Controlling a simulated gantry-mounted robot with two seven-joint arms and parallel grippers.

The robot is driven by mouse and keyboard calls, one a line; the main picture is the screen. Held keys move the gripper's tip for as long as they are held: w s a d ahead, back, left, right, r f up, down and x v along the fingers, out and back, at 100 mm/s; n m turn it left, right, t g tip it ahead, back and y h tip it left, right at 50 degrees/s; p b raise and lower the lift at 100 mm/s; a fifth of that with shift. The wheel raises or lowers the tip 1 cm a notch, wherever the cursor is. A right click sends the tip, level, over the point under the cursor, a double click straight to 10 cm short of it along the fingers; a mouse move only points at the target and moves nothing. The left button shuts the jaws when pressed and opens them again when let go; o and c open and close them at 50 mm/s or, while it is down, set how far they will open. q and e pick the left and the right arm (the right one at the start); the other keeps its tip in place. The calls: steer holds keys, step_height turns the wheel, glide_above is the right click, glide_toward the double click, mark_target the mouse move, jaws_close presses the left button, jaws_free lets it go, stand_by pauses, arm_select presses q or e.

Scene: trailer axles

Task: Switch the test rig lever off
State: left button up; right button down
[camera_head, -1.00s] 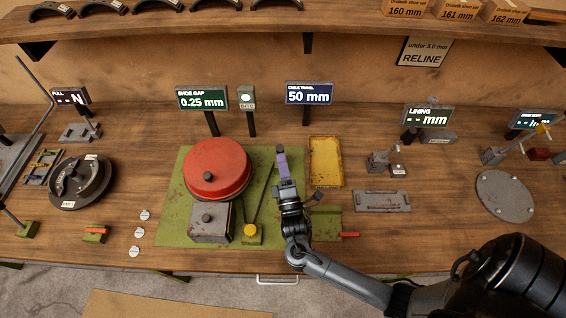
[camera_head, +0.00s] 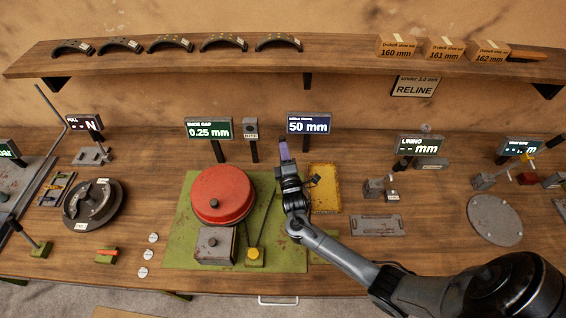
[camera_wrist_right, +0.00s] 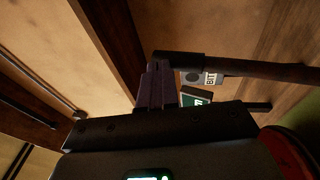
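The test rig stands on a green plate (camera_head: 182,251), with a red drum (camera_head: 221,194), a grey box (camera_head: 215,245) and a yellow knob (camera_head: 254,253). My right gripper (camera_head: 284,150) reaches over the plate's right part, its purple fingertips pointing to the back. The fingers (camera_wrist_right: 156,86) look closed together, with nothing seen between them. A dark knob-like part (camera_head: 315,181) shows right beside the gripper; I cannot tell if it is the lever. In the right wrist view a dark rod (camera_wrist_right: 262,69) with a thicker end lies by the fingertips; contact is unclear. My left gripper is out of view.
Behind the rig stand the shoe gap display (camera_head: 209,128) at 0.25 mm, the BITE sign (camera_head: 250,130) and the cable display (camera_head: 309,123) at 50 mm. A yellow tray (camera_head: 325,190) lies right of the gripper. A shelf (camera_head: 340,76) spans the back.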

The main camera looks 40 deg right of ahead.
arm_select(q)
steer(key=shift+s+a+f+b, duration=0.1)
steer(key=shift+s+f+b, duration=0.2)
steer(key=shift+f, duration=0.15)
arm_select(e)
steer(key=shift+w+d+f, duration=0.4)
steer(key=shift+w+d, duration=0.2)
steer(key=shift+d, duration=0.25)
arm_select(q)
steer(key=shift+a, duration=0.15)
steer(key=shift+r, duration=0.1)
arm_select(e)
steer(key=s+a+r+p, duration=0.2)
steer(key=p, duration=0.1)
steer(key=shift+s, duration=0.35)
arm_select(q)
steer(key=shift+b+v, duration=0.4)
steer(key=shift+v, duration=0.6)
arm_select(e)
steer(key=s+a+r, duration=0.2)
steer(key=s+a, duration=0.4)
steer(key=s, duration=0.3)
